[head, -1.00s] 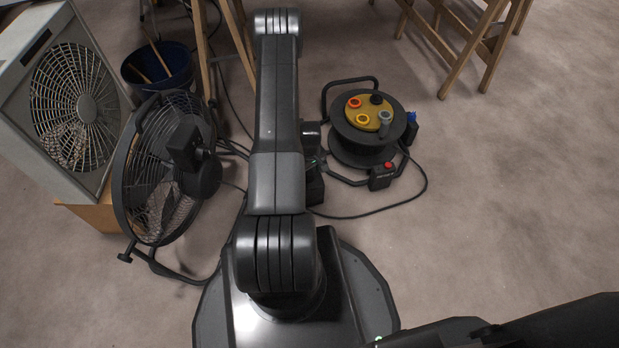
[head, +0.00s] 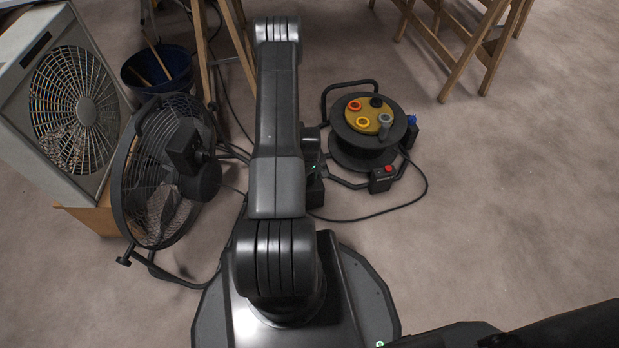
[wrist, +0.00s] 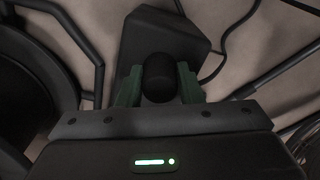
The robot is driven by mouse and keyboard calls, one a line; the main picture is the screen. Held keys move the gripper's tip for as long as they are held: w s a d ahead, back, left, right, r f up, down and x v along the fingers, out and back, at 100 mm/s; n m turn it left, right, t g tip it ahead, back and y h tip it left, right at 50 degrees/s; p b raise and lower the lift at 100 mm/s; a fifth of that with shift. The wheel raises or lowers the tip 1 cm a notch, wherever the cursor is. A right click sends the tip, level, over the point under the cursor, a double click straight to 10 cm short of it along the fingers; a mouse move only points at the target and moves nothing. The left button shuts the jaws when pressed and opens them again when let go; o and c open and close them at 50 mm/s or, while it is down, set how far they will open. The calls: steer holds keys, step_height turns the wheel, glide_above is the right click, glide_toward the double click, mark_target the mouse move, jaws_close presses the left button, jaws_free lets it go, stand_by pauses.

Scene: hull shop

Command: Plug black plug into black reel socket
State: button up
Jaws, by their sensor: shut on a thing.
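The black plug (wrist: 159,78) is a dark rounded piece between the green fingers of my gripper (wrist: 158,92) in the wrist view. The fingers are shut on it. The cable reel (head: 345,150) stands on the floor right of my arm in the head view. Its yellow top plate (head: 373,114) bears a black socket (head: 376,101) at the back, an orange-red ringed socket (head: 354,104), a yellow ringed socket (head: 362,121) and a grey upright piece (head: 384,124). In the head view my arm hides most of the gripper and the plug. The gripper is left of the reel, apart from the black socket.
A dark box (wrist: 165,38) lies beyond the plug in the wrist view. A round floor fan (head: 165,170) stands left of my arm, by a box fan (head: 70,105) and a blue bucket (head: 157,68). A black cable (head: 424,185) loops around the reel. Floor at right is clear.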

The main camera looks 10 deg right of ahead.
step_height(320, 180, up, 10)
steer(key=p, duration=0.3)
steer(key=w+a+r+m, duration=0.1)
steer(key=a+r, duration=0.3)
steer(key=r, duration=0.6)
steer(key=w+a+r+m, duration=0.2)
steer(key=a+r, duration=0.3)
steer(key=r, duration=0.5)
steer(key=w+a+r+m, duration=0.1)
steer(key=a+r, duration=0.4)
steer(key=r, duration=0.6)
steer(key=shift+w+a+m, duration=0.2)
steer(key=shift+w+m, duration=0.2)
steer(key=shift+w, duration=0.2)
